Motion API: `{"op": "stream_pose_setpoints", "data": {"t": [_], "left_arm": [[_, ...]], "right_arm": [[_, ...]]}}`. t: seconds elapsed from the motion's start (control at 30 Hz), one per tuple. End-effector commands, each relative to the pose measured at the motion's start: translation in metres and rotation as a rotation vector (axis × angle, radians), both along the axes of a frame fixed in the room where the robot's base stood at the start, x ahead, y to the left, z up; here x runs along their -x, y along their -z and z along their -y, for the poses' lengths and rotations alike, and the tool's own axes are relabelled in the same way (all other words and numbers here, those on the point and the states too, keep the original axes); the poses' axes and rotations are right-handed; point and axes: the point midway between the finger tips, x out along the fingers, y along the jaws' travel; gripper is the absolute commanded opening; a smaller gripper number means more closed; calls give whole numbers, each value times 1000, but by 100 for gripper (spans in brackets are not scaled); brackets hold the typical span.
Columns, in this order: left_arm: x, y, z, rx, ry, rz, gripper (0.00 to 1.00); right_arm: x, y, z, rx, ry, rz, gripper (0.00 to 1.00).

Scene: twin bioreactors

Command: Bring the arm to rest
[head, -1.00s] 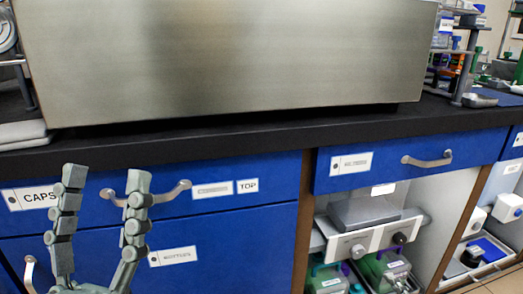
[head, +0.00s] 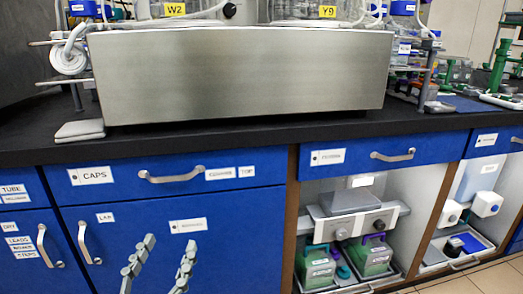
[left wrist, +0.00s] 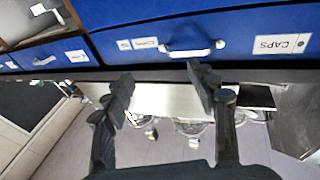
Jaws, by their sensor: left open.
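My left gripper (head: 169,244) shows at the bottom of the head view, its two grey fingers spread apart with nothing between them. It is in front of the blue lower cabinet doors, below the CAPS drawer (head: 130,180). In the left wrist view my left gripper (left wrist: 160,78) is also open and empty, its fingertips near the edge below the CAPS drawer (left wrist: 240,38), which appears upside down. I cannot tell whether a fingertip touches the cabinet. My right gripper is in neither view.
A large steel box (head: 240,75) stands on the black countertop (head: 250,135), with W2 and Y9 labels behind it. Drawer handles (head: 170,175) stick out in front. Open shelves (head: 345,240) at the right hold a scale-like device and green containers. Floor shows at lower right.

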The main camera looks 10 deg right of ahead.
Motion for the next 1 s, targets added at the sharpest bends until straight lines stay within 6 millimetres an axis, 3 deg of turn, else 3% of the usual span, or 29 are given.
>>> {"op": "stream_pose_setpoints", "data": {"t": [0.03,0.17,0.3,0.4,0.5,0.63,1.0], "left_arm": [[-6,22,-9,-45,-19,-130,58],[1,112,-43,-165,-82,-509,58],[47,194,-91,-273,-154,-907,58],[89,231,-121,-325,-199,-1140,58],[126,252,-142,-359,-234,-1311,58],[154,264,-156,-380,-257,-1432,58],[161,268,-160,-385,-262,-1461,58]], "right_arm": [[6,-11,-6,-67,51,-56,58],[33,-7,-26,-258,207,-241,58],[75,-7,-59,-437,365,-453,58],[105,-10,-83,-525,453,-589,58],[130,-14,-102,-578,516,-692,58],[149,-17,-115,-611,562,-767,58],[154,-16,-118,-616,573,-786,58]]}}
